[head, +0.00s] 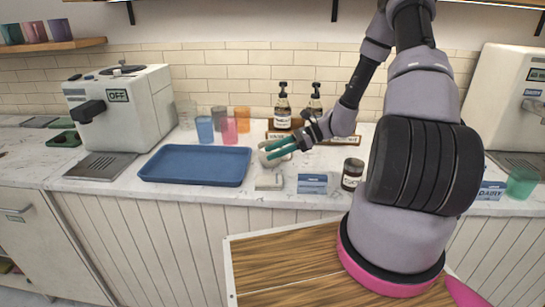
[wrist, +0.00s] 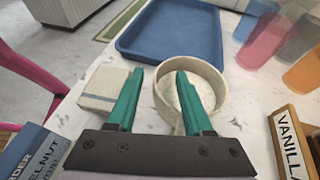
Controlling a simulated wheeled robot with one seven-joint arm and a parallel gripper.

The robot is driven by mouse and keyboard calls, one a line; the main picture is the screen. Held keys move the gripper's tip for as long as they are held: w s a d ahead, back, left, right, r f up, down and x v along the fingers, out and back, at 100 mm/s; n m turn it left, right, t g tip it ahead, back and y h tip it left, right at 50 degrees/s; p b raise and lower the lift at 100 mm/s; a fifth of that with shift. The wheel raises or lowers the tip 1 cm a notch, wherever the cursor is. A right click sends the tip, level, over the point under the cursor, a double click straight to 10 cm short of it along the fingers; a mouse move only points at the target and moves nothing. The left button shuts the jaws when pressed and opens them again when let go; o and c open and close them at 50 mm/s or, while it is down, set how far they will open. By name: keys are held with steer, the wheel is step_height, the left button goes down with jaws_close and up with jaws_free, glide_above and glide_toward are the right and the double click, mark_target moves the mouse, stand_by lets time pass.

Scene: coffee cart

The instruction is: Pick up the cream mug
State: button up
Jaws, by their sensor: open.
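The cream mug (wrist: 217,82) stands on the white marble counter and shows in the wrist view with its round open rim facing up. In the head view it is partly hidden behind my green fingers (head: 269,151). My gripper (wrist: 158,72) is open, with both fingers pointing forward. In the wrist view the right finger overlaps the mug's opening; the left finger lies to the left of the mug, over the edge of a small cream box. I cannot tell whether the right finger is inside the mug or above it.
A small cream box (wrist: 103,88) lies close left of the mug. A blue tray (head: 196,166) is left of it. Coloured cups (head: 205,130) stand behind. Syrup bottles (head: 282,110), a vanilla sign (wrist: 288,142), a blue-white box (head: 312,184) and a dark jar (head: 352,174) are near my arm.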

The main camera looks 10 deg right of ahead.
steer(key=shift+a+f, duration=0.15)
steer(key=shift+a, duration=0.25)
steer(key=shift+c, duration=0.3)
jaws_close()
stand_by(0.9)
